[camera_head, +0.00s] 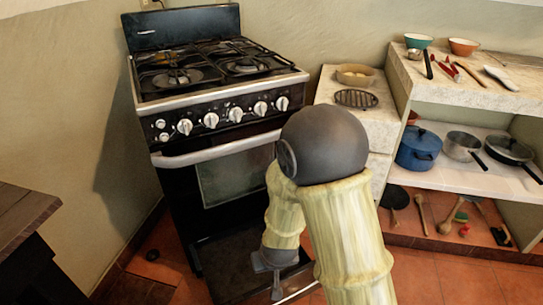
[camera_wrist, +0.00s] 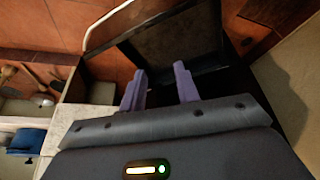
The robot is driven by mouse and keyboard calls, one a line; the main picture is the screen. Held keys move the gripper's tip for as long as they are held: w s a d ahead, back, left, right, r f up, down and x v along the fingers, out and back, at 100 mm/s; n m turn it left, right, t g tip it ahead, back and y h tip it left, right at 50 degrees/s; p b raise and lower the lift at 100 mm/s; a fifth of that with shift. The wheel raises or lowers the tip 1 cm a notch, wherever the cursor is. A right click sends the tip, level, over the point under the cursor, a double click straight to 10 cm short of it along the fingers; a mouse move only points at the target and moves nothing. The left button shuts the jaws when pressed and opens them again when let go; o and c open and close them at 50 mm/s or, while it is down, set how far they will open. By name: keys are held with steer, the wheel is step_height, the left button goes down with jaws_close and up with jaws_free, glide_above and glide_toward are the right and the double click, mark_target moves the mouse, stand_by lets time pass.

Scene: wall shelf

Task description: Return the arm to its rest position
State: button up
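My gripper (camera_wrist: 161,70) shows two purple fingers spread apart in the wrist view, with nothing between them. In the head view my gripper (camera_head: 274,284) hangs low in front of the stove (camera_head: 215,113), over the right part of a pulled-out dark bottom drawer (camera_head: 232,272). My arm is bent down and hides part of the oven front. In the wrist view the drawer (camera_wrist: 178,35) lies beyond the fingers, with its pale handle bar (camera_wrist: 104,24) at the upper left. I cannot tell whether the fingers touch the drawer.
The oven door (camera_head: 232,170) is closed. At the right, a stone shelf unit (camera_head: 460,92) holds bowls, utensils, a blue pot (camera_head: 418,150) and pans. A dark wooden table corner (camera_head: 22,215) stands at the left. Tiled floor (camera_head: 455,283) is clear at the lower right.

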steer(key=s+d+r+m+g+p, duration=0.15)
steer(key=s+d+r, duration=0.25)
steer(key=d+r, duration=0.4)
steer(key=s+d+r+m+p, duration=0.15)
steer(key=s+d+r, duration=0.25)
steer(key=d+r, duration=0.4)
step_height(320, 180, up, 37)
steer(key=p, duration=3.6)
steer(key=shift+w+a+f+h+p, duration=0.2)
steer(key=shift+w+a+h+p, duration=0.05)
steer(key=shift+a+h+p, duration=0.2)
steer(key=shift+d, duration=0.1)
